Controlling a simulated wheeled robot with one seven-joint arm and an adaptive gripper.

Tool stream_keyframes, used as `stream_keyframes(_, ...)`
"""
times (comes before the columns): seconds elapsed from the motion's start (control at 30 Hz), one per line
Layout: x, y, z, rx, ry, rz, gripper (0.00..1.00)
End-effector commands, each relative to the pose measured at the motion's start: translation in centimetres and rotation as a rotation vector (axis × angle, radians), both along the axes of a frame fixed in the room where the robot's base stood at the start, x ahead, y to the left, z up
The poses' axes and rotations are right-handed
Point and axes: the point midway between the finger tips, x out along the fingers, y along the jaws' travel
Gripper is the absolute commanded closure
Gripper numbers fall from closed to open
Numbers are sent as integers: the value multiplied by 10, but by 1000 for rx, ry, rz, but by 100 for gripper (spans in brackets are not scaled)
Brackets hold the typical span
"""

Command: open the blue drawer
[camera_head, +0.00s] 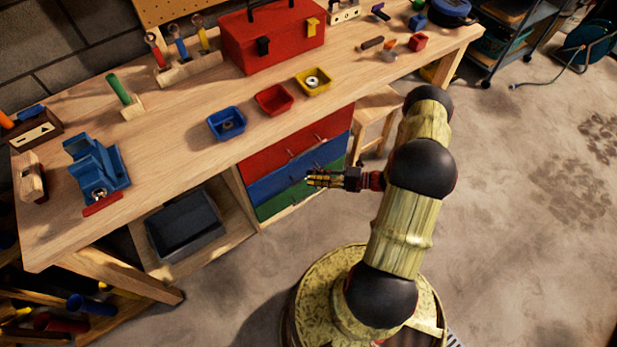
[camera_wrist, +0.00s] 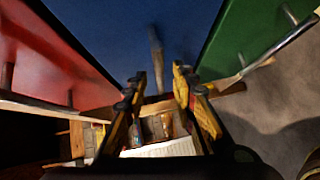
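The blue drawer (camera_head: 276,184) is the middle one of three under the workbench, between red above and green below. Its front looks level with its neighbours in the head view. In the wrist view its blue front (camera_wrist: 105,30) fills the upper middle. My gripper (camera_head: 312,178) is at the right part of the blue front, close to it. In the wrist view my gripper (camera_wrist: 160,75) has its two fingers apart, with a thin post-like shape (camera_wrist: 155,45) beyond the gap. The blue drawer's handle is mostly hidden by the fingers; I cannot tell whether they touch it.
The red drawer (camera_head: 270,150) and green drawer (camera_head: 272,208) have bar handles close to my fingers. A wooden stool (camera_head: 372,112) stands right of the drawers. A dark bin (camera_head: 183,225) sits on the shelf at left. The floor at right is open.

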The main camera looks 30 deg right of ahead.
Motion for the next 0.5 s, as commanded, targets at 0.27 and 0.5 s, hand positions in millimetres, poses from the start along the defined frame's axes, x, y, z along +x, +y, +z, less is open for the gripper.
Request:
stream_keyframes(0.27,16,18,-4,1,1,0,73)
stream_keyframes(0.5,16,19,-3,0,0,0,73)
